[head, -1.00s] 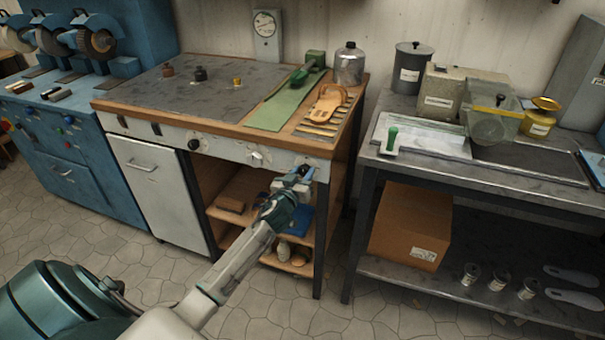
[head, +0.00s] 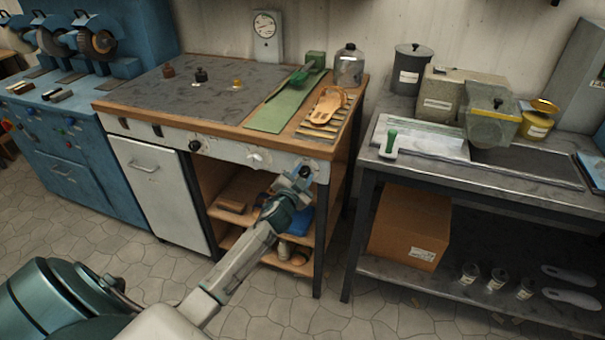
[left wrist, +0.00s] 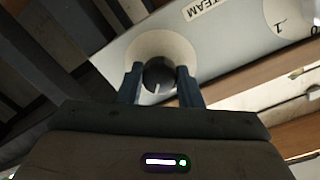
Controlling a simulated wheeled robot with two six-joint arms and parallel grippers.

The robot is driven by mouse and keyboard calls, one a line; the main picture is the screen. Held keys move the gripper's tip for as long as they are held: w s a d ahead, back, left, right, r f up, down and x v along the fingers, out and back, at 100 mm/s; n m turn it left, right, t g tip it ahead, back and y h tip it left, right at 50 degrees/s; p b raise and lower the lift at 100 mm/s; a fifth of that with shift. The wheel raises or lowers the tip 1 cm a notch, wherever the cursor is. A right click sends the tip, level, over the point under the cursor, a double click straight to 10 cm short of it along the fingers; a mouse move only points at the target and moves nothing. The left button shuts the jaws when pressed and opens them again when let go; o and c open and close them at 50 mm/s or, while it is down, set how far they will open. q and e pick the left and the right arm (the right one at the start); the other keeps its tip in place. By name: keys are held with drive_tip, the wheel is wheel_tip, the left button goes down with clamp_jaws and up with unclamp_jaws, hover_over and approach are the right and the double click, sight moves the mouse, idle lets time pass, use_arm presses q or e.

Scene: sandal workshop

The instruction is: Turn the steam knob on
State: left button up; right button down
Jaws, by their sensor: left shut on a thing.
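The steam knob (left wrist: 159,74) is dark and round, with a pale pointer mark, on a white disc on the pale front panel (left wrist: 120,68). The word STEAM is printed beside it in the left wrist view. My left gripper (left wrist: 160,84) has one finger on each side of the knob and is shut on it. In the head view my left gripper (head: 299,177) is at the right end of the bench's front panel, and the knob (head: 304,171) is mostly hidden by it. My right gripper is not in view.
Another dial (left wrist: 289,16) is beside the STEAM label. The wooden bench top holds a green strip (head: 278,108), a tan sandal (head: 327,104) and a metal canister (head: 349,66). Open shelves (head: 235,217) lie below the panel. A dark-framed table (head: 400,165) stands to the right.

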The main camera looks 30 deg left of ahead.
use_arm(q)
drive_tip(key=m+p, duration=0.1)
drive_tip(key=m, duration=0.2)
drive_tip(key=shift+m, duration=0.3)
drive_tip(key=m, duration=0.3)
drive_tip(key=shift+d+p, duration=0.1)
drive_tip(key=shift+p, duration=0.2)
drive_tip(key=shift+m, duration=0.9)
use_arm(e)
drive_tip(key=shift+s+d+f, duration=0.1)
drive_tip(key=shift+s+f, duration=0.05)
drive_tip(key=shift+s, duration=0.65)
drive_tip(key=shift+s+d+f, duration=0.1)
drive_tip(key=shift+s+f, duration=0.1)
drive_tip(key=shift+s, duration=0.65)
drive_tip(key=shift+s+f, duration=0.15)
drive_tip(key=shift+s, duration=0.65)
use_arm(q)
drive_tip(key=shift+f+y, duration=0.1)
drive_tip(key=shift+y, duration=0.2)
drive_tip(key=o, duration=1)
drive_tip(key=shift+b+v, duration=0.6)
drive_tip(key=shift+v, duration=4.8)
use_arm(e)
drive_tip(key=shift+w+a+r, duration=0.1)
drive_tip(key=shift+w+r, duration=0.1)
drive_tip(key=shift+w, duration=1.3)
